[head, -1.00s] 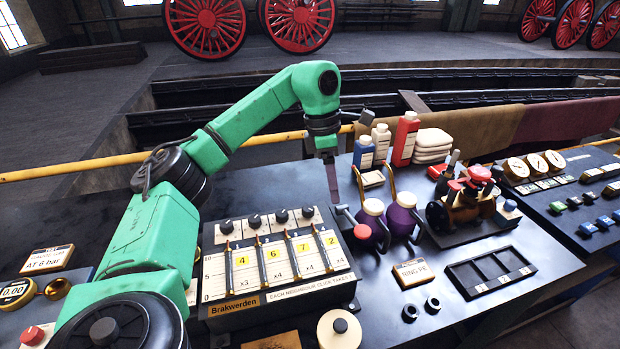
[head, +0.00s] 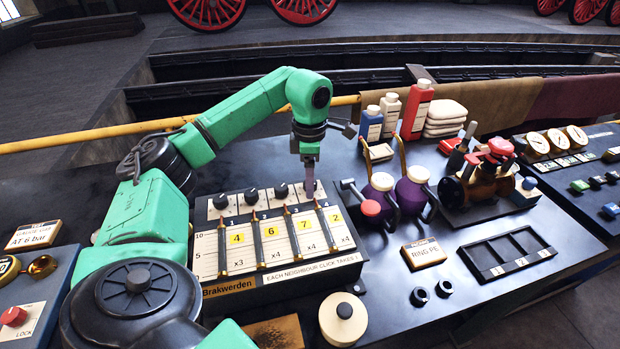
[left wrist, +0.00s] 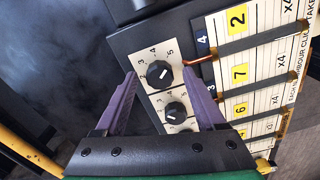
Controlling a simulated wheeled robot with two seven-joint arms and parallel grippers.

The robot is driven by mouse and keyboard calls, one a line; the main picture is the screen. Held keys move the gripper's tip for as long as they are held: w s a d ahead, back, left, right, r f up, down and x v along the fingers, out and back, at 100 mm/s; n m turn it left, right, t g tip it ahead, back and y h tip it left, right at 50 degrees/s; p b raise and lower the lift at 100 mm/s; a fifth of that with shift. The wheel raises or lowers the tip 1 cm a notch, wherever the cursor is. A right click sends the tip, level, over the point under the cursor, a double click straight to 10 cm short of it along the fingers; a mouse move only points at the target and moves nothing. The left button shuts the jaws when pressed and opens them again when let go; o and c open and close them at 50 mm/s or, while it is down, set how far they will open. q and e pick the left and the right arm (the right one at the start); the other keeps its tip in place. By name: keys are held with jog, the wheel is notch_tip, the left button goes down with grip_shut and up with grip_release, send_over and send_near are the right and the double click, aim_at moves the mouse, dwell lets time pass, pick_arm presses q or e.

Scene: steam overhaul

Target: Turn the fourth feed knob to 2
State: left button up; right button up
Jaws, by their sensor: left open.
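The Brakwerden feed panel (head: 262,277) has a row of black knobs along its back edge and yellow tags 4, 6, 7 and 2. The fourth feed knob (left wrist: 160,74) shows in the left wrist view, a round black dial with a white mark and numbers around it. I cannot read its setting surely.
Bottles (head: 416,112) stand behind. A black tray (head: 484,275) and a "RING PE" sign (head: 424,252) are further right. A cream lidded pot (head: 342,320) stands in front.

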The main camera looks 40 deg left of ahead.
pick_arm(q)
jog(key=shift+f, duration=0.1)
grip_shut()
